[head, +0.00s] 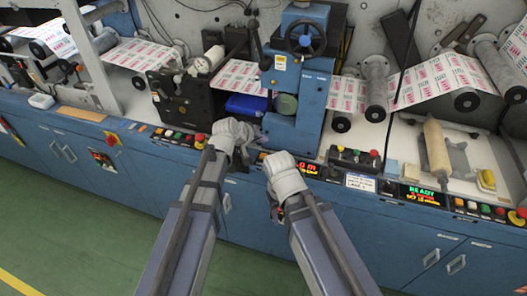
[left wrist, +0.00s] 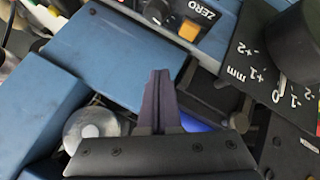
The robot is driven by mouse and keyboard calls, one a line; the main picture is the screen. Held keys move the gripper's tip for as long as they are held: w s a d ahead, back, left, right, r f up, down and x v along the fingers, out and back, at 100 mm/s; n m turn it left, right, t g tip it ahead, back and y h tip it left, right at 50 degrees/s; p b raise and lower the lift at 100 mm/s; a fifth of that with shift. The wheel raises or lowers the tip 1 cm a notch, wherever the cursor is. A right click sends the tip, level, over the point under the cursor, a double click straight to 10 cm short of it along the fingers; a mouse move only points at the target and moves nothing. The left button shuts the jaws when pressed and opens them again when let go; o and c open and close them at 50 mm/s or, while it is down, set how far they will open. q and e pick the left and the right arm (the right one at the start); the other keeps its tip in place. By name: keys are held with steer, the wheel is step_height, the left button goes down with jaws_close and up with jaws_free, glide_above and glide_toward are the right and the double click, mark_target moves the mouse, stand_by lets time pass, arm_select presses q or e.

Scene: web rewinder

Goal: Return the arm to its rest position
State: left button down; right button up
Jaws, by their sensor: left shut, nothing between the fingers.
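My left arm reaches in from the left in the head view, its pale wrist in front of the machine's front edge. My left gripper is mostly hidden there beyond the wrist; in the left wrist view the left gripper (left wrist: 158,82) shows its two dark fingers pressed together, with nothing between them. Blue and black machine parts lie beyond the fingertips. My right arm is beside it in the head view, its wrist near the blue front panel; its fingers cannot be made out.
The web rewinder has a blue column (head: 300,85) with a handwheel (head: 306,38) and a black unit (head: 183,98) beside it. A printed web (head: 438,75) runs over rollers. Button panels (head: 355,160) line the front edge above blue cabinets (head: 380,225). Green floor (head: 70,235) is open at lower left.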

stand_by(0.7)
arm_select(q)
steer(key=s+a+f+m+g+y, duration=0.2)
steer(key=s, duration=0.6)
steer(key=s+a+f+m+g+y, duration=0.1)
steer(key=s+f+g+y, duration=0.1)
steer(key=s, duration=0.7)
steer(key=s+a+f+m+g+y, duration=0.2)
steer(key=s+g, duration=0.1)
steer(key=s, duration=0.5)
steer(key=shift+s+a+f+m+g+y, duration=0.3)
steer(key=shift+s+g+y, duration=0.1)
steer(key=shift+w+d, duration=0.1)
